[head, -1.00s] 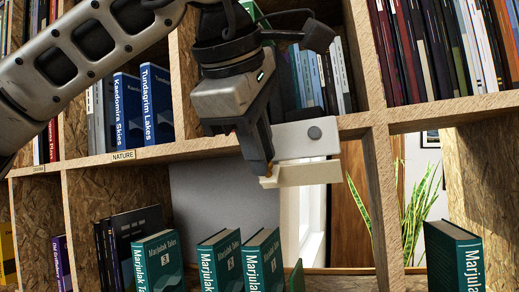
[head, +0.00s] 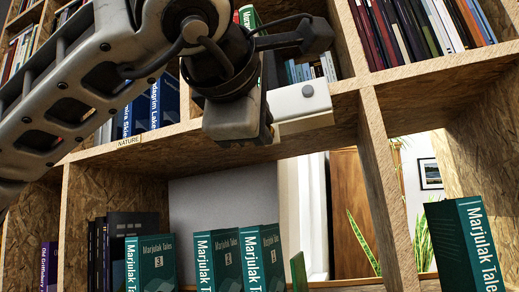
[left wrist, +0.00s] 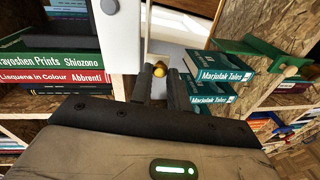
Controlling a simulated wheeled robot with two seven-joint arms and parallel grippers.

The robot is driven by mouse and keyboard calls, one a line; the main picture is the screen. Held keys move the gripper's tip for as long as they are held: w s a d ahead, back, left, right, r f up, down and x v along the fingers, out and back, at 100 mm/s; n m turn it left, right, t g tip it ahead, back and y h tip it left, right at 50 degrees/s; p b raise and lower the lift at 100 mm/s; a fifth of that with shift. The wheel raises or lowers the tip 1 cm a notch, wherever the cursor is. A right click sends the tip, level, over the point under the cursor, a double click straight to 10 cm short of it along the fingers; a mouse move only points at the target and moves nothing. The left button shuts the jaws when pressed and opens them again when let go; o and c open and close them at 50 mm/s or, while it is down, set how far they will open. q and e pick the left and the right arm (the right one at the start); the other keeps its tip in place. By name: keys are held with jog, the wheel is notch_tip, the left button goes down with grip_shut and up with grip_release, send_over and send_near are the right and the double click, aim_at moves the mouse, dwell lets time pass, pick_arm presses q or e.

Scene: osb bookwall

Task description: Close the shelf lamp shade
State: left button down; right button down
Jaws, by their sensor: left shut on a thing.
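The shelf lamp (head: 298,101) is a white box with a grey round button, fixed at the shelf's front edge. Its cream shade (head: 306,124) lies along the lamp's underside in the head view, with little or no gap visible. My left gripper (head: 268,136) is at the lamp's left end, and its jaws are mostly hidden behind its own body. In the left wrist view the gripper's dark fingers (left wrist: 158,88) are close together by a small yellow knob (left wrist: 160,69), beside the white lamp body (left wrist: 119,40). The grip on the shade is partly hidden. My right gripper is not in view.
Teal books (head: 150,264) stand on the shelf below the lamp, and another teal book (head: 465,245) stands at the right. A vertical divider (head: 385,190) is right of the lamp. The opening under the lamp is largely clear.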

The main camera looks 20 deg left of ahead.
pick_arm(q)
jog(key=shift+w+d+f+t+b, duration=0.15)
jog(key=shift+f+t+b, duration=0.4)
jog(key=shift+t+b, duration=0.45)
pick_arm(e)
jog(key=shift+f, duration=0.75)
pick_arm(q)
jog(key=shift+r, duration=0.1)
jog(key=c, duration=1.3)
grip_release()
jog(key=shift+c, duration=0.2)
